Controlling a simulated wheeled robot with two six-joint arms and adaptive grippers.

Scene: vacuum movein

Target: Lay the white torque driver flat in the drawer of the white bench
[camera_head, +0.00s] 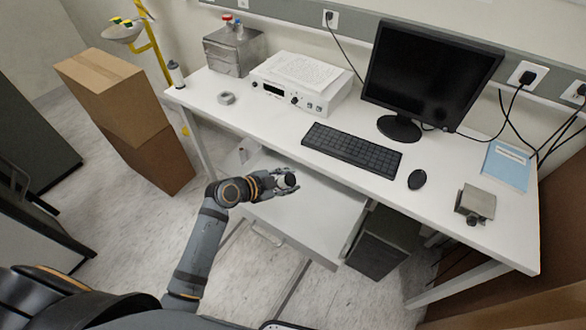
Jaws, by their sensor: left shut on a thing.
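The white bench (440,205) stands in front of me, with its white drawer (318,222) pulled out below the top. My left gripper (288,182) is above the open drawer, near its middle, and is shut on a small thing. Of this thing I see a dark round end and a little white between the fingers; it appears to be the white torque driver (282,178), mostly hidden by the fingers. I cannot tell how high it is above the drawer floor. My right gripper is not in view.
The bench top holds a keyboard (352,150), a mouse (417,179), a monitor (430,75), a white instrument (300,82) and a roll of tape (226,98). The bench's front edge is just beyond my gripper. Cardboard boxes (125,100) stand at left. The drawer's right part looks clear.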

